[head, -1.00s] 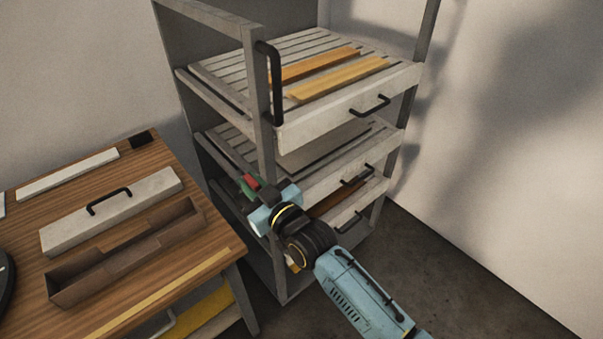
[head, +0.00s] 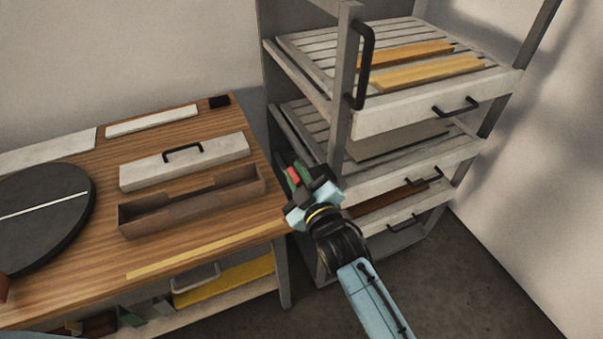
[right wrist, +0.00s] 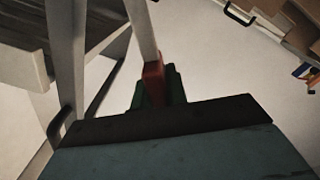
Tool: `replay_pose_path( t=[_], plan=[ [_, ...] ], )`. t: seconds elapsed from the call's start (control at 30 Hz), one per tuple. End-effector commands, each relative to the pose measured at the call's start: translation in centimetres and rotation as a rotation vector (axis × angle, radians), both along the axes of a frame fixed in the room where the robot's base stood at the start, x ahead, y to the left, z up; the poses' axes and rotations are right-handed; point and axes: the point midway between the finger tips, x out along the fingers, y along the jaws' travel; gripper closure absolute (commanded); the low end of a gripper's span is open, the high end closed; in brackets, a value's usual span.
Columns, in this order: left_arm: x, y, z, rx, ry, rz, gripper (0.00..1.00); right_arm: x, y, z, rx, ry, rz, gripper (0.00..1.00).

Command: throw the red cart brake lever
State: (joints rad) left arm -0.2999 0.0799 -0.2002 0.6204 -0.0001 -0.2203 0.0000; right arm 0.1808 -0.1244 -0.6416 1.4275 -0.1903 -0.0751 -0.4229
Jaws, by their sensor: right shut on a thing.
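The red brake lever (head: 293,176) shows as a small red piece low at the left side of the cart (head: 340,130), beside its near post. My right gripper (head: 297,176) is shut on it, with green finger parts on both sides of the red. In the right wrist view the red lever (right wrist: 153,82) stands between the green fingers, just beyond the dark gripper edge, with a pale bar rising behind it. The lever's lower part and pivot are hidden. My left gripper is not in view.
The cart has slatted shelves, drawers and a black upright handle (head: 364,65); orange boards (head: 427,72) lie on top. A wooden table (head: 215,215) stands close on the left, with a brown trough (head: 190,203) and a dark turntable (head: 45,215). Floor (head: 480,270) at right is clear.

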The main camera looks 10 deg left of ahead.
Motion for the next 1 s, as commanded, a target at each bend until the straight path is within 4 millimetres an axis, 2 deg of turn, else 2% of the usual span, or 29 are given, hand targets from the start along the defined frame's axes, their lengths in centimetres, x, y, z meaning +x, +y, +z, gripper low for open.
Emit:
replay_pose_path(
  t=[0.27,0.3,0.47,0.8,1.0],
  plan=[
    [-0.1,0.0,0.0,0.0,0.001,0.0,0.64,-0.1,0.1,-0.2,-0.01,-0.002,0.002,1.0],
    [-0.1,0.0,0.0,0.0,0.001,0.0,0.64,-0.1,0.1,-0.2,-0.01,-0.002,0.003,0.84],
    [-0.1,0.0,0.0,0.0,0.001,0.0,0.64,-0.1,0.1,-0.2,-0.008,-0.001,0.002,0.64],
    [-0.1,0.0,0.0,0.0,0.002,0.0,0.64,-0.3,-0.2,-0.1,-0.005,0.0,0.0,0.64],
    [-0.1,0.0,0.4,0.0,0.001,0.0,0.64,-2.3,-1.6,-0.1,-0.006,0.001,0.001,0.64]
  ],
)
